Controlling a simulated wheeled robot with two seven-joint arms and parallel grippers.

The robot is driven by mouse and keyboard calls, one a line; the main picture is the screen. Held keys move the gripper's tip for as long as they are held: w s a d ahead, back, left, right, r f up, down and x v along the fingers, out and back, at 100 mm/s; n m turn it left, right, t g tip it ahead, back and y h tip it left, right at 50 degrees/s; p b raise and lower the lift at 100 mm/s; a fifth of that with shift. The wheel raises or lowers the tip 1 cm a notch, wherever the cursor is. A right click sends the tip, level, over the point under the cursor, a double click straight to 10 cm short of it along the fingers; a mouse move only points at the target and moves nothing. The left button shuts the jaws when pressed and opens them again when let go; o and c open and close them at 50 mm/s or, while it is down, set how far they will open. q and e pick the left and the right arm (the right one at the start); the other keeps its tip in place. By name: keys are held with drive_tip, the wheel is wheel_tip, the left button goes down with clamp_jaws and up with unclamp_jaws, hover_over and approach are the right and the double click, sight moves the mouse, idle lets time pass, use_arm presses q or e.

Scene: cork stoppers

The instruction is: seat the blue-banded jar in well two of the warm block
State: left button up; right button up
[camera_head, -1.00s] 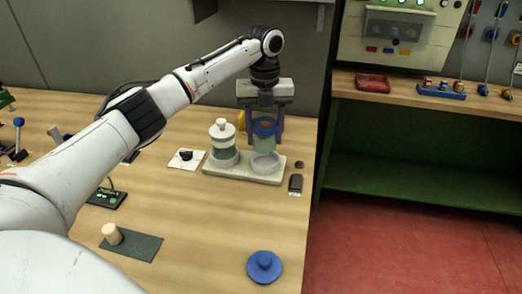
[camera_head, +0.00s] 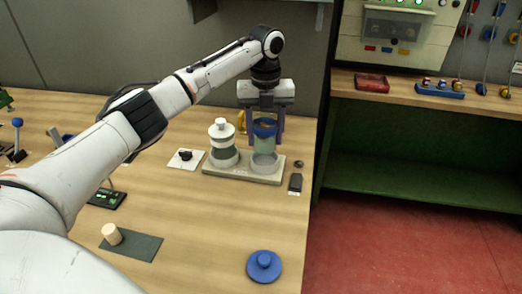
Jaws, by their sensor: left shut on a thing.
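The blue-banded jar (camera_head: 264,143) is clear and greenish, with a blue band around its top. My left gripper (camera_head: 264,126) is shut on it from above, with one finger on each side. The jar is upright over the right-hand well (camera_head: 264,163) of the pale warm block (camera_head: 230,172). Its bottom is at the well's rim; I cannot tell whether it touches or is inside. The left-hand well holds a white-lidded jar (camera_head: 222,141) with a dark band. My right gripper is out of view.
A blue knobbed lid (camera_head: 264,266) lies at the front right. A cork stopper (camera_head: 111,233) stands on a dark green mat (camera_head: 140,246). A white card with a black knob (camera_head: 186,157) is left of the block, and a dark small box (camera_head: 295,183) is right of it.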

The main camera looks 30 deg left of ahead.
use_arm(q)
drive_tip(key=shift+f, duration=2.35)
idle(1.1)
